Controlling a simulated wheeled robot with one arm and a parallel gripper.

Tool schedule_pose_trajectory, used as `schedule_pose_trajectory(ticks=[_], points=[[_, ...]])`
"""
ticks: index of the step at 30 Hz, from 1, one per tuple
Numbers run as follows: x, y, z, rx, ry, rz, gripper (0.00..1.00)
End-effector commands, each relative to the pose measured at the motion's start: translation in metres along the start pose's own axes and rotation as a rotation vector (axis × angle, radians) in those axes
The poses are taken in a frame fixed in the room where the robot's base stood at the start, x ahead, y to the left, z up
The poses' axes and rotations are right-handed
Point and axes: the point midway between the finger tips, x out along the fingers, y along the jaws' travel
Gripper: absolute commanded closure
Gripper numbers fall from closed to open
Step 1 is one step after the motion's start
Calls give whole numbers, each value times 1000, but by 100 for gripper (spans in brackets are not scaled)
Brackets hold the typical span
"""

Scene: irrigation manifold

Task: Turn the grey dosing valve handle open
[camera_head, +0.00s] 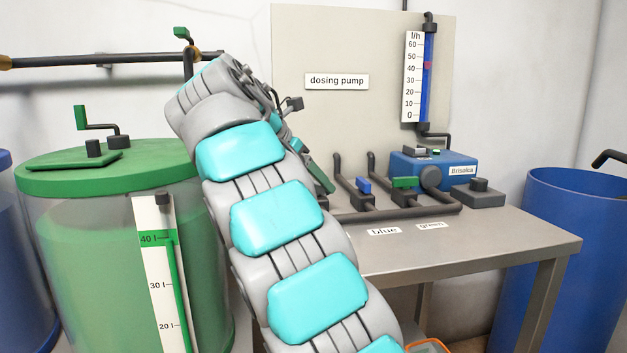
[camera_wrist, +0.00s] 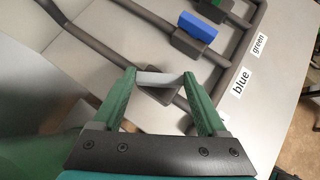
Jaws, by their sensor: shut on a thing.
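The grey dosing valve handle (camera_wrist: 160,79) is a short light grey bar on a dark valve body (camera_wrist: 158,96) in the wrist view. It lies between the two green fingers of my gripper (camera_wrist: 161,75), which are shut on its ends. The bar sits at an angle to the dark pipe (camera_wrist: 95,48) that runs into its valve. In the head view one green finger of my gripper (camera_head: 319,176) shows beside my arm, left of the blue valve. The grey handle is hidden there behind my arm and gripper.
The blue valve handle (camera_head: 364,186) and green valve handle (camera_head: 405,183) stand to the right on the same manifold, close to my gripper. A blue dosing pump (camera_head: 432,165) stands behind them. The table front (camera_head: 480,245) is clear. A green tank (camera_head: 120,240) stands left.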

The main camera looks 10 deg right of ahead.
Motion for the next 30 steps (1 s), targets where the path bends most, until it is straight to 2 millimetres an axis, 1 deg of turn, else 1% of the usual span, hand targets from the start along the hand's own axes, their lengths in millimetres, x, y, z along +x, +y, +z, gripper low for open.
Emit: schedule_pose_trajectory(ticks=[17,18,24,30], points=[[-1,0,2,13,-3,-8,81],[-1,0,2,13,-3,-8,21],[0,0,1,12,-2,-9,0],[0,0,1,11,-1,-10,0]])
